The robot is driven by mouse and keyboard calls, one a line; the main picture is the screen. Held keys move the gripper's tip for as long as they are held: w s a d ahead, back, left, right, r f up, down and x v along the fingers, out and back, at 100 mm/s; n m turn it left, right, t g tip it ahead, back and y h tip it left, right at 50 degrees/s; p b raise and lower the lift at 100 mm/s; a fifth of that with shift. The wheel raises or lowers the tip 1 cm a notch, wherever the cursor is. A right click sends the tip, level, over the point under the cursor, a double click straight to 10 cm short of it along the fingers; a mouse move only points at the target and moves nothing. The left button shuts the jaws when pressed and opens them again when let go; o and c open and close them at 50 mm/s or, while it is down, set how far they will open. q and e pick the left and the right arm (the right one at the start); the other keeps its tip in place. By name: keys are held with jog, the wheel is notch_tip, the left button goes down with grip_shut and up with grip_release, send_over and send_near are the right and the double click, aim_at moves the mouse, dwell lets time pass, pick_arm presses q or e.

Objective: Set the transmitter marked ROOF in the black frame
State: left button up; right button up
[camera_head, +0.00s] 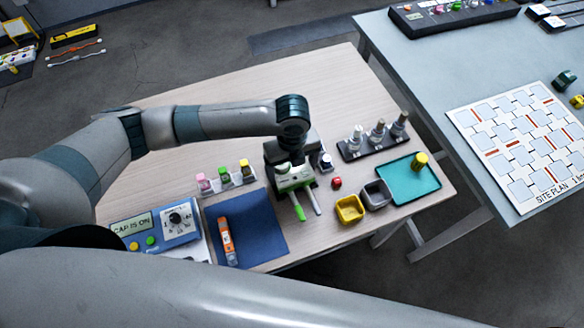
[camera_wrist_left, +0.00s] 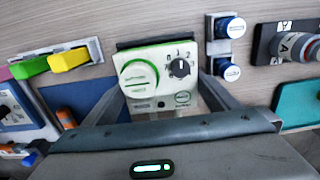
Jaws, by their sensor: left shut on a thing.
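My left gripper (camera_head: 291,168) is shut on a white and green transmitter (camera_wrist_left: 163,80), seen close up in the wrist view between the two fingers. In the head view the hand covers much of this spot. My right gripper is not in view.
Left are pink, green and yellow pieces (camera_head: 226,178), a blue mat (camera_head: 262,228) with an orange tool, and a blue CAP IS ON panel (camera_head: 155,226). Right are yellow (camera_head: 350,210) and grey bins (camera_head: 376,193), a teal tray (camera_head: 408,185) and a black rack (camera_head: 372,147).

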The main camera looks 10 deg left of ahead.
pick_arm(q)
jog(key=shift+f, duration=0.55)
dwell(0.6)
